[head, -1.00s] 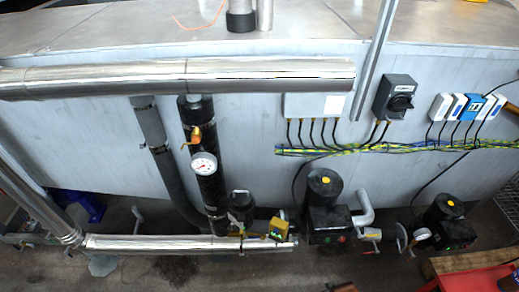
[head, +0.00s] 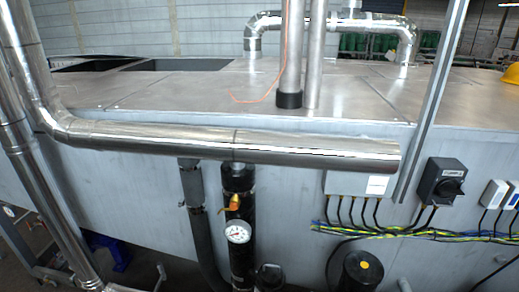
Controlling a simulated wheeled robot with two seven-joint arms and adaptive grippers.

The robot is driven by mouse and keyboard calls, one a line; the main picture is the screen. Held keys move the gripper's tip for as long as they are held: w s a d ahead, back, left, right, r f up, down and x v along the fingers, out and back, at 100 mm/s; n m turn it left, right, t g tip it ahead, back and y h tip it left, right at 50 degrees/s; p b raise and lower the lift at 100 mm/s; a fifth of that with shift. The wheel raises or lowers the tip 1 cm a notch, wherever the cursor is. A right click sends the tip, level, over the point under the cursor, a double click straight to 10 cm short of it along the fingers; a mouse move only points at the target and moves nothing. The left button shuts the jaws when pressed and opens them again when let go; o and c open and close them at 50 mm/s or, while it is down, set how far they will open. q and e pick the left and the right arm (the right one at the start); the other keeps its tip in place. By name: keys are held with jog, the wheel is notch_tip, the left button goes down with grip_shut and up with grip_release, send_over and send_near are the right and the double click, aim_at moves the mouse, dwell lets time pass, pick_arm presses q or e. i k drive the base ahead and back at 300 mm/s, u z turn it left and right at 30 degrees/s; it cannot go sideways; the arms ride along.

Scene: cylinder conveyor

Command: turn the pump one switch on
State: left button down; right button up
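A dark grey switch box (head: 441,184) with a black rotary knob (head: 449,186) is mounted on the grey wall at the right in the head view. A small light label sits above the knob; its text is too small to read. The knob's setting cannot be told. Black cables run down from the box. Neither of my grippers is in view.
A light grey junction box (head: 358,184) is left of the switch, with a vertical metal post (head: 434,100) between them. A shiny horizontal pipe (head: 230,143) crosses the wall. Blue and white boxes (head: 492,194) are at the right edge. A pressure gauge (head: 238,231) is lower left.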

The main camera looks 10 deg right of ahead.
aim_at(449, 189)
jog(key=z, duration=1.65)
